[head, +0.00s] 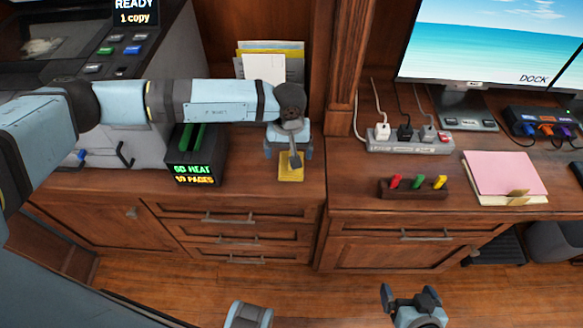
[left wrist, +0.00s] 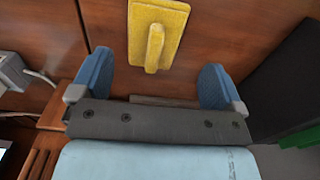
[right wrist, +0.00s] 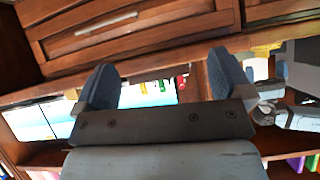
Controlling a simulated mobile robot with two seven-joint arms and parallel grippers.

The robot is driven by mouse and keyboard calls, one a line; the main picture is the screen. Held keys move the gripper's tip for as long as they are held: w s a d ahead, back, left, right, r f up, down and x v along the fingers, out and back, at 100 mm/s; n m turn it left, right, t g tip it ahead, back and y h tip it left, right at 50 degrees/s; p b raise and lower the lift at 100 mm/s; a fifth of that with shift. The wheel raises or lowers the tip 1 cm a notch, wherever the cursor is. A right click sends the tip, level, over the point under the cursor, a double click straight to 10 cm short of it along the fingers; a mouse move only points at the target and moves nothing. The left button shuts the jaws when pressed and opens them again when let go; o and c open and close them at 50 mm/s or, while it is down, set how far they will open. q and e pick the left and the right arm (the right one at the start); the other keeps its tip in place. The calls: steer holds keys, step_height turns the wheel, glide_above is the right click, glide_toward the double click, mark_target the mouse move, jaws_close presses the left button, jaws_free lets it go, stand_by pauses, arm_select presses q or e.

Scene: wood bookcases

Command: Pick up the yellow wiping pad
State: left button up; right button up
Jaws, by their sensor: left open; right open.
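The yellow wiping pad (head: 291,174) lies flat on the wooden counter near its front edge. In the left wrist view the yellow wiping pad (left wrist: 174,25) shows a raised bar handle along its middle. My left gripper (head: 289,153) is open above the counter, pointing down close to the pad. In the left wrist view the pad lies between and beyond the two blue fingers of my left gripper (left wrist: 155,80), and nothing is held. My right gripper (head: 410,292) is open and empty, low in front of the drawers. Its fingers also show in the right wrist view (right wrist: 165,80).
A black display box (head: 194,172) stands left of the pad, beside a copier (head: 130,130). Papers (head: 265,68) stand behind my left gripper. To the right are a wooden post (head: 341,80), a power strip (head: 410,143), a peg block (head: 412,189) and pink paper (head: 505,173).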

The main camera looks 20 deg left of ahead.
arm_select(q)
steer(key=f+b, duration=0.1)
steer(key=f, duration=0.1)
steer(key=w+f+b, duration=0.1)
steer(key=f, duration=0.2)
steer(key=shift+d+f, duration=0.15)
steer(key=shift+f, duration=0.05)
steer(key=shift+r, duration=0.1)
steer(key=c, duration=0.9)
